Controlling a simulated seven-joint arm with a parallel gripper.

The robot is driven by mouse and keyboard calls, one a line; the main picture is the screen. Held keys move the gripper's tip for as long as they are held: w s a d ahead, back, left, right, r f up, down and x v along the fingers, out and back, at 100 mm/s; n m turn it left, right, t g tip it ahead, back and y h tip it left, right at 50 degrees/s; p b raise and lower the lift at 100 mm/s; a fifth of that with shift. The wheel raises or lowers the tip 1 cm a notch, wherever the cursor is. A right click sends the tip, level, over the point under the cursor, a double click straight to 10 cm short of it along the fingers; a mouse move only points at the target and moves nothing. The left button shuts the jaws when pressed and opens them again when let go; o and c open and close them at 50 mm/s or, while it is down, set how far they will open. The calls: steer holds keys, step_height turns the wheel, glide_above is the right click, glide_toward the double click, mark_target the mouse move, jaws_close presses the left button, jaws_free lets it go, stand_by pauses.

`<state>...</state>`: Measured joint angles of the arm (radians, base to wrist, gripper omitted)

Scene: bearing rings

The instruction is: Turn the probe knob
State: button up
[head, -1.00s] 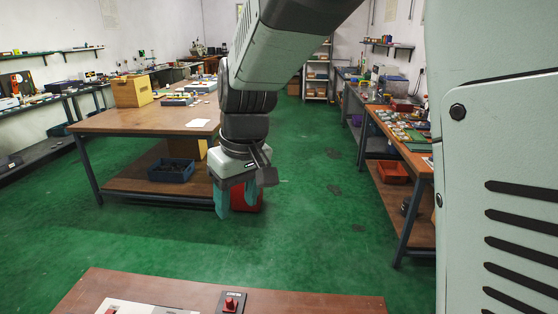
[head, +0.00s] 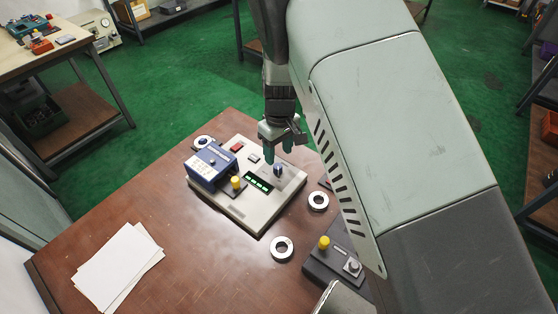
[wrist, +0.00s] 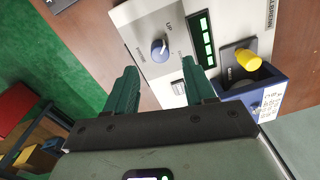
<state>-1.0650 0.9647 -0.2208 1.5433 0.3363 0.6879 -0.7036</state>
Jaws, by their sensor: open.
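The probe knob appears to be the blue round knob (head: 278,170) on the right part of the light-coloured panel (head: 225,208). In the wrist view the knob (wrist: 160,48) has a pale pointer line, and the word "UP" is printed beside it. My gripper (head: 278,154) is open and empty, pointing down close to the knob. In the wrist view my gripper's teal fingers (wrist: 158,66) are apart, with the knob just beyond the gap between their tips. I see no contact with the knob; the exact height above it is hard to tell.
A blue box (head: 208,168), a yellow-topped lever (head: 236,183) and a lit green display (head: 258,183) are on the panel. Metal rings (head: 282,249) lie nearby on the brown table (head: 180,262). A dark control box (head: 335,262) stands at front right; white papers (head: 118,266) lie at left.

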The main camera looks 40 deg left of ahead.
mark_target(278, 166)
step_height(278, 166, down, 5)
steer(key=shift+f, duration=0.1)
stand_by(0.3)
jaws_close()
